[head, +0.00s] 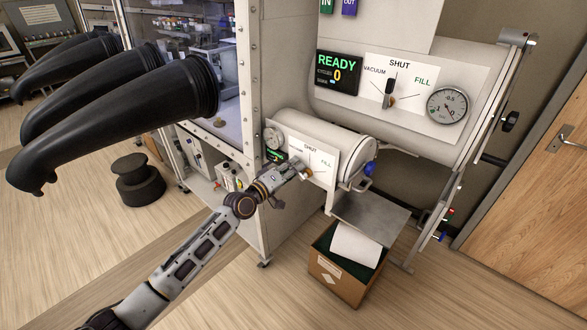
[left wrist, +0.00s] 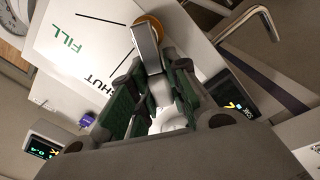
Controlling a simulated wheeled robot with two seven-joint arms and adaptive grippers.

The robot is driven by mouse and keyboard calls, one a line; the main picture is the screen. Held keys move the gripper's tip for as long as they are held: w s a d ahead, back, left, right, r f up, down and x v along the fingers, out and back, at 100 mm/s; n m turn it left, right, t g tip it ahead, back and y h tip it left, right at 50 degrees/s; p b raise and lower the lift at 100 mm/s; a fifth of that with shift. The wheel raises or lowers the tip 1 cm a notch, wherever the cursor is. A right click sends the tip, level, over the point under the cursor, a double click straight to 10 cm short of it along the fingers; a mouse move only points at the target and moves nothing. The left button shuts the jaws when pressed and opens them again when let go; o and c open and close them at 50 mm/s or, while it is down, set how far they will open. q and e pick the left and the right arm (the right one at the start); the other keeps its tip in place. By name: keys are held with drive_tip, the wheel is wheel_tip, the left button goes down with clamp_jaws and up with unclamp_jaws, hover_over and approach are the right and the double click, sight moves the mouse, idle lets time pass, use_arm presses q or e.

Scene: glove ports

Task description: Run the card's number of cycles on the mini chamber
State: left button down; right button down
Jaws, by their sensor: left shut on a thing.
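My left gripper (head: 298,170) is at this plate. In the left wrist view its fingers are closed around the valve's metal handle (left wrist: 147,45), which has a brass-coloured base. The plate there shows FILL (left wrist: 66,40) and SHUT. I cannot tell exactly which mark the handle points to. A small lit display (left wrist: 43,150) is partly readable. I see no card with a cycle number. My right gripper is out of view.
The large chamber's panel above has a READY 0 display (head: 338,72), a valve handle (head: 388,92) and a gauge (head: 446,105). A metal shelf (head: 372,217) and a cardboard box (head: 335,283) are below right. Black gloves (head: 120,115) stick out at left.

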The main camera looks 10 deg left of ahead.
use_arm(q)
drive_tip(key=shift+f, duration=0.1)
drive_tip(key=c, duration=1.4)
unclamp_jaws()
drive_tip(key=shift+o, duration=0.2)
drive_tip(key=shift+a, duration=0.1)
drive_tip(key=v, duration=1.2)
